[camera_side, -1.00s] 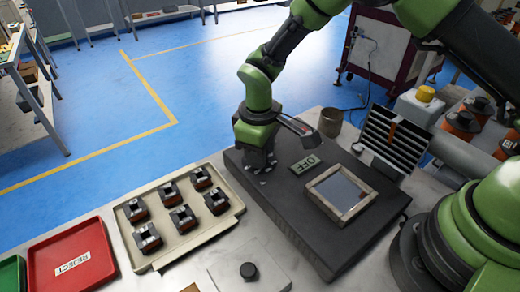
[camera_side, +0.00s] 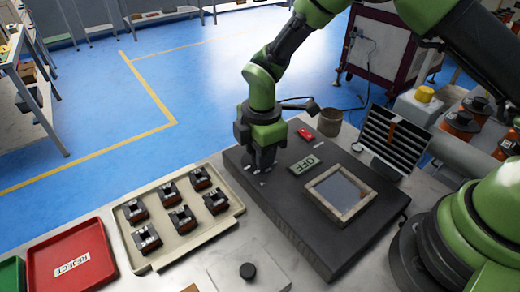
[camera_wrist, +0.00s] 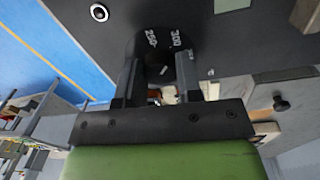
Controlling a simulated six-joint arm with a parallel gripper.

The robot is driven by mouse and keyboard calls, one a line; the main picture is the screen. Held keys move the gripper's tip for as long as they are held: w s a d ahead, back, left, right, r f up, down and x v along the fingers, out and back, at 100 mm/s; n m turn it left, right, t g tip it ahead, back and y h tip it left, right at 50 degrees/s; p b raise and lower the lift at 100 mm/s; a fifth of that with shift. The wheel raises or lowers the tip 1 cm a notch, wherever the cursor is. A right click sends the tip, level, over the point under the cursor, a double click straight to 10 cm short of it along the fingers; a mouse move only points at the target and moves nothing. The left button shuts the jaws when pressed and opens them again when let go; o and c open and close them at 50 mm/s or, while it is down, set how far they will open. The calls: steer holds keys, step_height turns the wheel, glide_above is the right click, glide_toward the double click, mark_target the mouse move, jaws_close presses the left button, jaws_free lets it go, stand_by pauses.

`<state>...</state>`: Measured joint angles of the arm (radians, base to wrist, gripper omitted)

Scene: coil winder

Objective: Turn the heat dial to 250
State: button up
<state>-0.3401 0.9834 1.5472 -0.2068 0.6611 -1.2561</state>
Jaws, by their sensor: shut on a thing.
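The heat dial (camera_wrist: 163,47) shows in the wrist view as a dark disc with white numbers; 250 and 300 can be read on it. My gripper (camera_wrist: 158,75) is shut on the dial's knob (camera_wrist: 155,68), one finger on each side. A small white mark shows near the knob, but I cannot tell which number the dial is set to. In the side view my gripper (camera_side: 262,162) points down at the left end of the black machine (camera_side: 283,205) and hides the dial. The small display (camera_side: 307,164) reads OFF.
A red switch (camera_side: 305,134) and a framed window (camera_side: 341,194) are on the machine. A mug (camera_side: 330,122) stands behind it and a finned panel (camera_side: 393,140) to the right. A tray of several dark parts (camera_side: 232,215) and a red REJECT tray (camera_side: 103,276) lie left.

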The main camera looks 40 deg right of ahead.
steer(key=n, duration=0.4)
steer(key=shift+n, duration=2.1)
steer(key=o, duration=0.9)
steer(key=shift+o, duration=0.2)
step_height(320, 180, up, 9)
steer(key=shift+d+r, duration=0.1)
steer(key=shift+d, duration=0.05)
steer(key=shift+s+r, duration=0.15)
steer(key=shift+r, duration=0.2)
